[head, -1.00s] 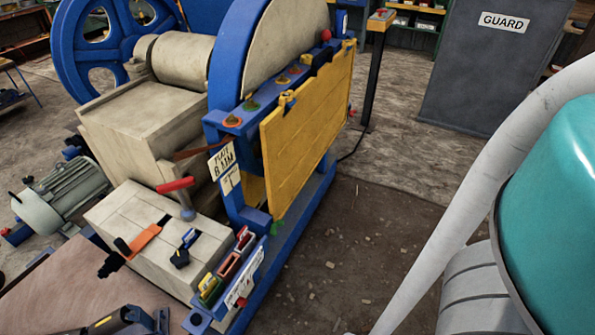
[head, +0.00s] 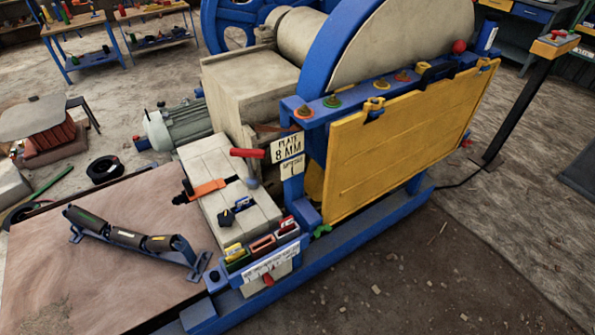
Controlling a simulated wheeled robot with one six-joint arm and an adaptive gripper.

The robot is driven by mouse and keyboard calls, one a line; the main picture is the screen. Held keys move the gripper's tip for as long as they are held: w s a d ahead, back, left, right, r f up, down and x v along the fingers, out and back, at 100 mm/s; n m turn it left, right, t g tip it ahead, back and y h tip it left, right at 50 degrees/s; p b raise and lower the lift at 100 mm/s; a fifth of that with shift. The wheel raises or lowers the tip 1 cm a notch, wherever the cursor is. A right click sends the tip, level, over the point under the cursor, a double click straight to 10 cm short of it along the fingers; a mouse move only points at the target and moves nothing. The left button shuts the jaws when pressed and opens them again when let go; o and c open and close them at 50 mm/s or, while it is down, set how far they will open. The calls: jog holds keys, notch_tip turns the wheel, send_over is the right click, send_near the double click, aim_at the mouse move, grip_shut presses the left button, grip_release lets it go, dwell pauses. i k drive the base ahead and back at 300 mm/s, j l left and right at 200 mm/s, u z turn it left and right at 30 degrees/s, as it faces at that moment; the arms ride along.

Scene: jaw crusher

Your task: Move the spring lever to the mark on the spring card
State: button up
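A sign on the blue frame reads "PLATE 8 MM" (head: 287,149). Below it hangs a small white card (head: 291,167), which seems to read "SPRING" with a mark like "1". A red-handled lever (head: 248,153) lies nearly level just left of the sign, above a grey ball. An orange lever or bar (head: 207,190) lies across the pale block. A white lettered strip (head: 271,263) is on the front of the block, with a small red knob (head: 268,281) under it. I cannot tell for certain which of these is the spring lever. My gripper is not in view.
The yellow guard panel (head: 400,140) covers the crusher's front. Small coloured holders (head: 262,245) line the block's edge. Open, debris-strewn floor (head: 450,260) lies at front right.

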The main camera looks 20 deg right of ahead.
aim_at(267, 279)
jog(key=i+l, duration=0.2)
jog(key=i, duration=0.2)
jog(key=i+l, duration=0.25)
jog(key=i, duration=0.15)
